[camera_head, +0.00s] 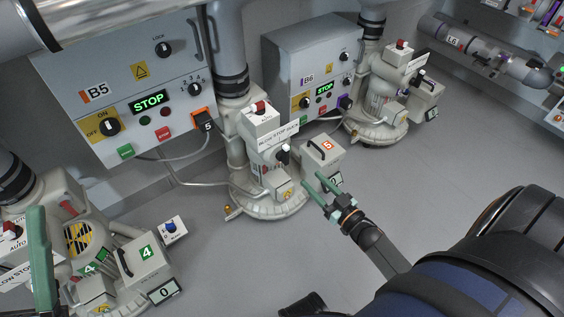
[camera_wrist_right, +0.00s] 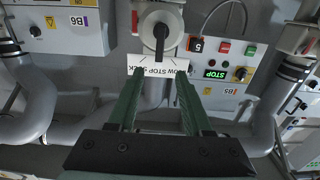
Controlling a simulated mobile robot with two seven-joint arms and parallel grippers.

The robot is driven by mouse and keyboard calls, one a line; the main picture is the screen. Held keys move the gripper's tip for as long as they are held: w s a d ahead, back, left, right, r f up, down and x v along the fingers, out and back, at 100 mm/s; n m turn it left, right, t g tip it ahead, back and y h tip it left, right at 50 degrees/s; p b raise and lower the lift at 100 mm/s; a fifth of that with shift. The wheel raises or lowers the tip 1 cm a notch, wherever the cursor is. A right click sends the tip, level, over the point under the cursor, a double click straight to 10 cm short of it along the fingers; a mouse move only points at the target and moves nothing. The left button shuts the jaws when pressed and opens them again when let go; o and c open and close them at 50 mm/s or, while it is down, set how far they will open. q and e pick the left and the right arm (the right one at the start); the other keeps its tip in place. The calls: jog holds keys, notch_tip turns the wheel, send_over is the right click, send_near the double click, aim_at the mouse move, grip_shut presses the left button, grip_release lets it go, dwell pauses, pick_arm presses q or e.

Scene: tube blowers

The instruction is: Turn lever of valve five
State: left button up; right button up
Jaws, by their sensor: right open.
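Valve five (camera_head: 262,150) stands upright in the middle of the head view, a pale unit with a red top and a "BLOW STOP" sign (camera_head: 279,134). Its lever (camera_head: 284,155) is a short dark handle on the side facing me. In the right wrist view the dark lever (camera_wrist_right: 161,36) shows beyond the fingertips, roughly in line with the gap between them. My right gripper (camera_head: 314,181) has green fingers, spread and empty, just to the right of and below the lever. A green finger of my left gripper (camera_head: 40,252) shows at the lower left; its opening is unclear.
A box marked 5 (camera_head: 322,152) stands beside valve five, close to my right gripper. Panel B5 (camera_head: 125,85) reads STOP, with an orange 5 plug below. Valve four's box (camera_head: 140,262) is lower left. Panel B6 (camera_head: 310,65) and another valve (camera_head: 385,90) are behind.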

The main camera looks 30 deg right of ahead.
aim_at(288, 156)
jog(key=w+b, duration=0.1)
jog(key=w, duration=0.2)
jog(key=w+b, duration=0.1)
jog(key=w, duration=0.3)
jog(key=w+b, duration=0.1)
jog(key=w, duration=0.3)
jog(key=shift+a+f+b, duration=0.1)
jog(key=shift+a+b, duration=0.25)
jog(key=shift+w+a, duration=0.1)
jog(key=shift+w, duration=0.6)
jog(key=shift+c, duration=0.2)
grip_shut()
